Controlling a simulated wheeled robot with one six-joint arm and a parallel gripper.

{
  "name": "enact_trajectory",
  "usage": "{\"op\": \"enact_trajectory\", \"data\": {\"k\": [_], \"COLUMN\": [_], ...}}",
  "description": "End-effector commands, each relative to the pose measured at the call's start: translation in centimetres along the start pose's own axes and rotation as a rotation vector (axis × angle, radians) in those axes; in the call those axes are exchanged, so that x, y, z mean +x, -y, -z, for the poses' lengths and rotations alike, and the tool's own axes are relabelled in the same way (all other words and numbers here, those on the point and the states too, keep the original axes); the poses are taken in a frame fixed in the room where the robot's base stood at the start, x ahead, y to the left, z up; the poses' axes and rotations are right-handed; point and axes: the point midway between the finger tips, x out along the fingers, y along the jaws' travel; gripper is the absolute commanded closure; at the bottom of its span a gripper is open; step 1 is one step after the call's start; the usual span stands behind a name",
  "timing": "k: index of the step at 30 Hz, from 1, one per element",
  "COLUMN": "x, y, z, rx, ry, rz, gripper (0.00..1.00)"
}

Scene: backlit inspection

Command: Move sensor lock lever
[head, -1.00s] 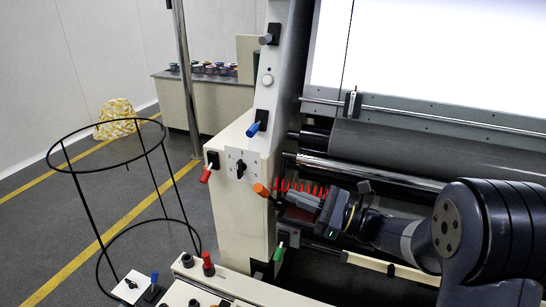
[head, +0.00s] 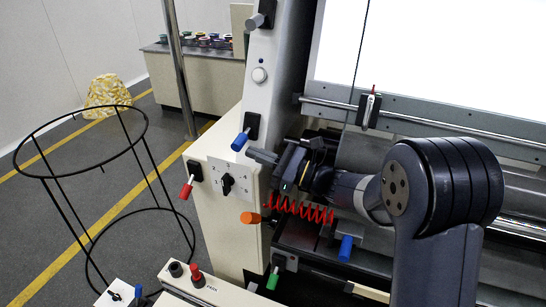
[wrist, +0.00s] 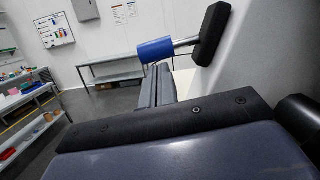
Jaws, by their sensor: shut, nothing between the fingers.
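Several coloured levers are on the pale machine column; no readable label shows which is the sensor lock. A blue-handled lever (head: 241,140) on a black mount sticks out to the lower left. My gripper (head: 251,154) is shut and empty, its tips just below and right of this lever, seemingly apart from it. In the wrist view the blue lever (wrist: 156,49) and its black plate (wrist: 212,34) are above and beyond my gripper's fingers (wrist: 158,86). A red lever (head: 187,187), an orange one (head: 250,217) and a green one (head: 273,278) are lower.
A black rotary switch (head: 228,184) is on the column's side. Another blue handle (head: 345,248) is below my arm, near a red coiled cable (head: 300,208). A black wire hoop stand (head: 82,140) is at left.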

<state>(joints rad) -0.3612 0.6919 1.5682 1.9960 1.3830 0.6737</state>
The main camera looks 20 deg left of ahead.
Motion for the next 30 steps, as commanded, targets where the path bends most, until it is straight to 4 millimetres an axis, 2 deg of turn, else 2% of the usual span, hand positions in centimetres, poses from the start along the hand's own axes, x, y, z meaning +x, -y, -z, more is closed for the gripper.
{"op": "enact_trajectory", "data": {"k": [4, 30], "x": [0.57, 0.7], "y": [0.0, -0.2], "z": [0.02, -0.65], "rx": [0.0, 0.086], "ry": [-0.001, 0.0], "rz": [0.0, 0.017], "gripper": [1.0, 1.0]}}
